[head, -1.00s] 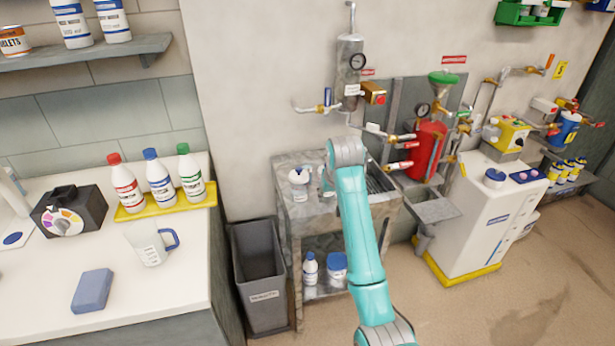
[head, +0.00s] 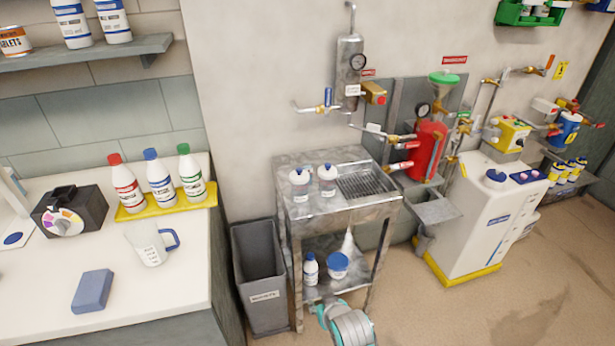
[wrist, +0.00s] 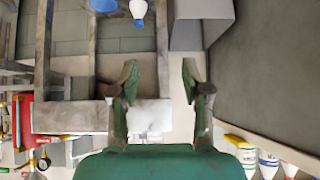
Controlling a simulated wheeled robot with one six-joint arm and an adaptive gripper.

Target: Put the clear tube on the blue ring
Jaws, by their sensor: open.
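I cannot make out a clear tube for certain in either view. A flat round blue mark (head: 12,238) lies on a pale board at the left edge of the white counter; I cannot tell whether it is the blue ring. A pale slanted piece (head: 14,184) stands behind it, cut off by the picture edge. My gripper (wrist: 158,85) is open and empty in the wrist view, with the metal cart's frame beyond its fingers. In the head view, my arm's end is low in front of the cart, at the bottom edge.
The metal cart (head: 328,205) carries two white bottles on top and a bottle and blue-lidded tub (head: 338,266) below. A grey bin (head: 262,285) stands left of it. The counter holds a jug (head: 152,245), a blue block (head: 93,290) and several bottles. Floor at right is open.

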